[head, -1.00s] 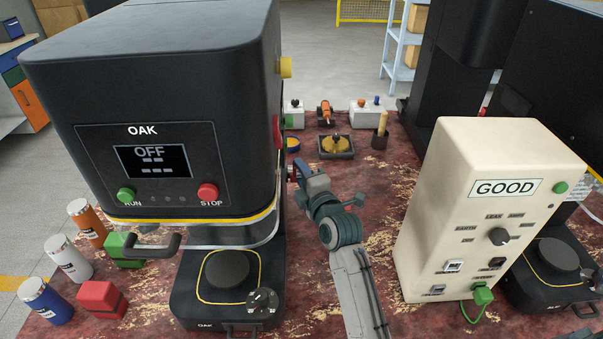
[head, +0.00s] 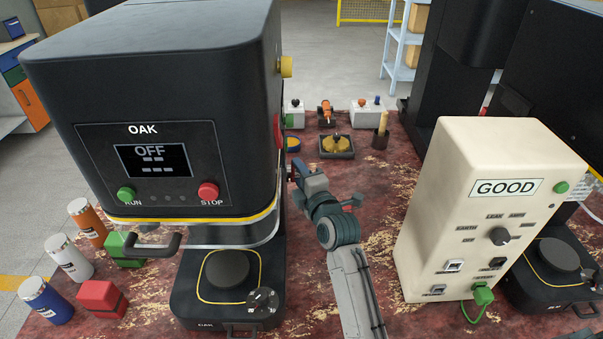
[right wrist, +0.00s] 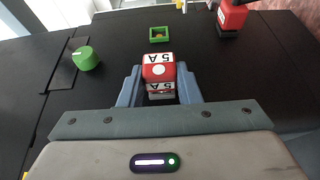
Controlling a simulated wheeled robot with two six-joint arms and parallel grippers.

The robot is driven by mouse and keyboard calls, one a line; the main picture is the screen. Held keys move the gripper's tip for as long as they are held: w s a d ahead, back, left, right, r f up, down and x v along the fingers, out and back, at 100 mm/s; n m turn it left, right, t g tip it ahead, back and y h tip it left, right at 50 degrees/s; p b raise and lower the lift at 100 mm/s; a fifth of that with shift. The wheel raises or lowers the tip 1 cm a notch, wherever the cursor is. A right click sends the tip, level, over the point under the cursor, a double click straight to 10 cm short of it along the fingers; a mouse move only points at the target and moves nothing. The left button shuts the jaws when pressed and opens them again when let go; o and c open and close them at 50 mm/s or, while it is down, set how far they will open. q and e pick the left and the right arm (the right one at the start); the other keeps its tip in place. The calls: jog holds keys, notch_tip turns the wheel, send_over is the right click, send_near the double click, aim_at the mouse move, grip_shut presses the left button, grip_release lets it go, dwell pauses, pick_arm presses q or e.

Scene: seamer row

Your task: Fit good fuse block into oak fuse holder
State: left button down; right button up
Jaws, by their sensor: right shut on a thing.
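My right gripper is shut on a red and white fuse block (right wrist: 158,70) marked "5 A", seen between the fingers (right wrist: 159,88) in the right wrist view. A small green-rimmed square socket (right wrist: 160,34), which looks like the fuse holder, lies just beyond the block on a black face. The block is apart from it in the picture. In the head view my right gripper (head: 293,173) reaches the right side of the black OAK machine (head: 150,90), partly hidden by it. The socket and block cannot be made out there. My left gripper is not in view.
A green round knob (right wrist: 86,58) and a red fitting (right wrist: 232,16) flank the socket on the black face. The cream GOOD tester (head: 440,215) stands right of my arm. Several canisters (head: 70,260) stand at left; a tray (head: 337,147) sits behind.

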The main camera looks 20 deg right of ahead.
jog(key=shift+a, duration=0.15)
jog(key=o, duration=1.1)
jog(key=shift+s, duration=0.1)
jog(key=s+b, duration=0.1)
jog(key=s, duration=0.2)
jog(key=s+b, duration=0.1)
jog(key=s, duration=0.3)
jog(key=s+d, duration=0.1)
jog(key=s, duration=0.2)
jog(key=shift+s+d+b, duration=0.1)
jog(key=shift+s+b, duration=0.15)
jog(key=shift+b, duration=0.15)
jog(key=shift+f, duration=0.1)
